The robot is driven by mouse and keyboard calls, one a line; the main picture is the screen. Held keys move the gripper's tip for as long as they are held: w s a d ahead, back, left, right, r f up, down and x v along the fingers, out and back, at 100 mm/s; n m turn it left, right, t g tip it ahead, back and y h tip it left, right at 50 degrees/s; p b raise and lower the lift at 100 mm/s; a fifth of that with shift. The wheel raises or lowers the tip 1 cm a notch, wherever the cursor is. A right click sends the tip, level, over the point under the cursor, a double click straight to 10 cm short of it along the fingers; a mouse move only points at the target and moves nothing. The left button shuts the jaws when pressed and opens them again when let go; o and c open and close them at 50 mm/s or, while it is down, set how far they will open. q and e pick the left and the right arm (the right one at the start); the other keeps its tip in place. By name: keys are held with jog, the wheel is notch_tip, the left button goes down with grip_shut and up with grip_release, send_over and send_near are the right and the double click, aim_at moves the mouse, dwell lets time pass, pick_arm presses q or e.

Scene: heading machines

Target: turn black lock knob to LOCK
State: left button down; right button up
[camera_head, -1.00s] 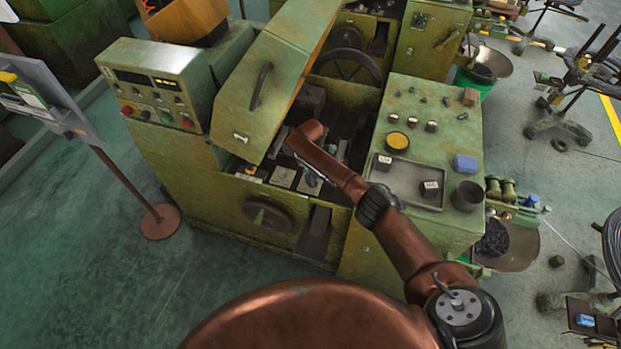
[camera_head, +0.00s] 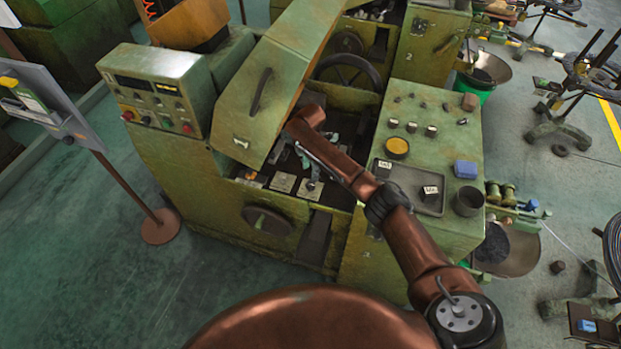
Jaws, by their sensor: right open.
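A small black knob (camera_head: 68,140) sits low on the grey panel (camera_head: 52,105) of the post stand at the far left; its setting is too small to read. I cannot tell whether it is the lock knob, as other small dark knobs (camera_head: 412,127) sit on the machine's right top. My right arm crosses that top and reaches into the machine's opening beside the raised green hood. My right gripper (camera_head: 331,139) is small and partly hidden there, open, far from the panel knob. My left gripper is out of view.
The green control box (camera_head: 160,85) with coloured buttons stands between the panel and the hood (camera_head: 262,85). A dark tray (camera_head: 405,200), a blue block (camera_head: 465,169) and a dark cup (camera_head: 468,201) are on the right top. The floor at lower left is clear.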

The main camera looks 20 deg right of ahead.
jog(key=shift+r, duration=1.65)
jog(key=shift+f, duration=0.1)
